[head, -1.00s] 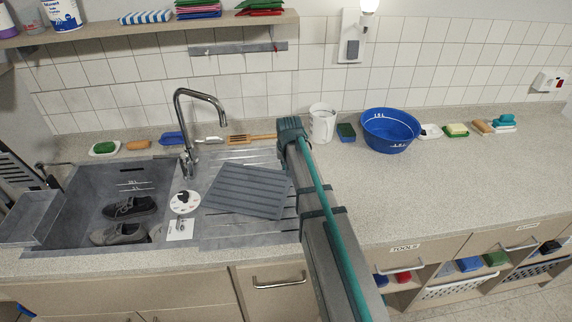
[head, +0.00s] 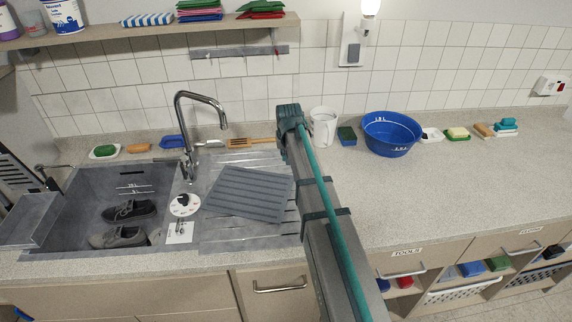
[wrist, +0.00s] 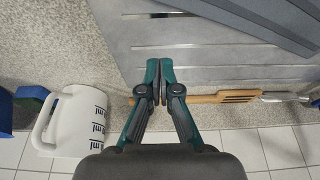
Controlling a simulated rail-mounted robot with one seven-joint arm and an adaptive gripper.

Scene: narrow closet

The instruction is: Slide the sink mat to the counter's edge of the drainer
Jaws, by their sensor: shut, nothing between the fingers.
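The sink mat (head: 249,193) is a dark grey ribbed sheet. It lies askew on the grey drainer (head: 222,233), right of the sink and tap. In the wrist view, part of the mat (wrist: 275,22) shows at the upper right, over the slotted drainer (wrist: 195,58). The fingertips are apart from the mat. In the head view my arm hides the fingers and the drainer's right end.
A white measuring jug (head: 323,127) and a blue basin (head: 391,133) stand right of the drainer. The tap (head: 190,130) rises left of the mat. The sink (head: 85,190) holds dark shoes. Counter (head: 470,180) at right is clear.

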